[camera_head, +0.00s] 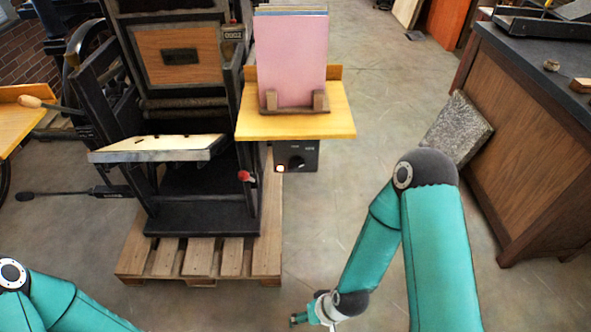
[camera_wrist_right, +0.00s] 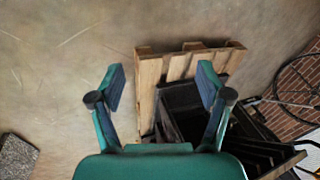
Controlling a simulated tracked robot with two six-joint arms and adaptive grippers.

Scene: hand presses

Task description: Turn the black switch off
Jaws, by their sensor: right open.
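The black switch (camera_head: 297,163) is a round knob on the front of a dark control box (camera_head: 309,154) under the yellow wooden shelf. The knob's exact setting is too small to tell. My right gripper (camera_head: 300,319) is low at the bottom centre, well below and apart from the switch. In the right wrist view my right gripper (camera_wrist_right: 161,82) is open and empty, above the floor and the pallet's edge. The switch cannot be made out there. My left arm shows at the bottom left, its gripper out of frame.
The black hand press (camera_head: 205,220) stands on a wooden pallet (camera_head: 200,262), with a red-knobbed lever (camera_head: 245,176) near the box. Pink sheets (camera_head: 291,60) stand on the yellow shelf (camera_head: 345,122). A wooden cabinet (camera_head: 530,150) is at right.

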